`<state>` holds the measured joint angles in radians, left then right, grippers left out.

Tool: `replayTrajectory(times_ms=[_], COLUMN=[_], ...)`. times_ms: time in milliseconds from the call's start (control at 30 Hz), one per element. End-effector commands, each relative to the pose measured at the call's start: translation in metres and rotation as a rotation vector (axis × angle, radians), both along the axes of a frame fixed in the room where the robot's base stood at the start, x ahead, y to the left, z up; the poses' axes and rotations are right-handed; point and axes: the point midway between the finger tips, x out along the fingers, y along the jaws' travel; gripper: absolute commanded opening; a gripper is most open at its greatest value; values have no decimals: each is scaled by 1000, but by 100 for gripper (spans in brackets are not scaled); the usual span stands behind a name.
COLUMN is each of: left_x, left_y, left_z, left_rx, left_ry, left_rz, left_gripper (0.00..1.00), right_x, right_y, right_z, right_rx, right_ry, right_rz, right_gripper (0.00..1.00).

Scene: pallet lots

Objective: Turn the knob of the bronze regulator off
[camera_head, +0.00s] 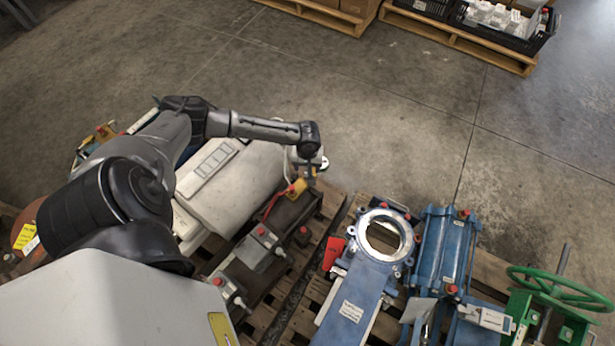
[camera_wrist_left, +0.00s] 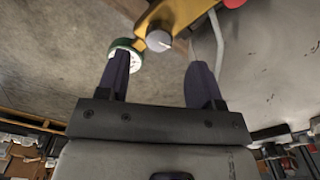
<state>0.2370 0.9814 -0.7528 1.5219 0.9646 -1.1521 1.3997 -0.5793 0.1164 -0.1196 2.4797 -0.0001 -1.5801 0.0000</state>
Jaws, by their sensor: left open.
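The bronze regulator (camera_head: 298,187) sits at the upper end of a dark valve assembly, just below my left gripper (camera_head: 311,172) in the head view. In the left wrist view its bronze body (camera_wrist_left: 180,12) crosses the top edge, with a pale round knob (camera_wrist_left: 158,41) facing me. A green-rimmed gauge (camera_wrist_left: 122,46) is at its left, partly hidden by a finger, and a red part is at its right. My left gripper (camera_wrist_left: 158,62) is open. Its fingers appear on either side of the knob with visible gaps; contact cannot be seen. My right gripper is out of view.
A blue flanged gate valve (camera_head: 365,285), a blue cylinder unit (camera_head: 445,245) and a green handwheel (camera_head: 560,288) stand on the pallets at right. A pale housing (camera_head: 245,185) lies under my left arm. Bare concrete floor is open beyond the pallets.

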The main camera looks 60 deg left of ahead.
Motion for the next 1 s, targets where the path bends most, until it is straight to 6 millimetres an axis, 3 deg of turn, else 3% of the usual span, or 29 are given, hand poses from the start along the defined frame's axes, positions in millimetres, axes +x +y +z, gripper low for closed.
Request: replayTrajectory(times_ms=[33, 100, 400, 867, 1000], left_x=[0, 0, 0, 0, 0], left_y=[0, 0, 0, 0, 0], left_z=[-16, -27, -56, -61, -61], left_rx=[1, 1, 0, 1, 1], left_ry=[-1, 1, -1, -1, -1], left_rz=[1, 0, -1, -2, -2], left_gripper=[60, 60, 60, 60, 49], right_x=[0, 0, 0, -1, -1], right_y=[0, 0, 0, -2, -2], right_z=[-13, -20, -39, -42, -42], right_rx=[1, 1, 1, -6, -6], right_ry=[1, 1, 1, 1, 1], right_rz=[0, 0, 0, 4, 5], right_gripper=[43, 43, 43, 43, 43])
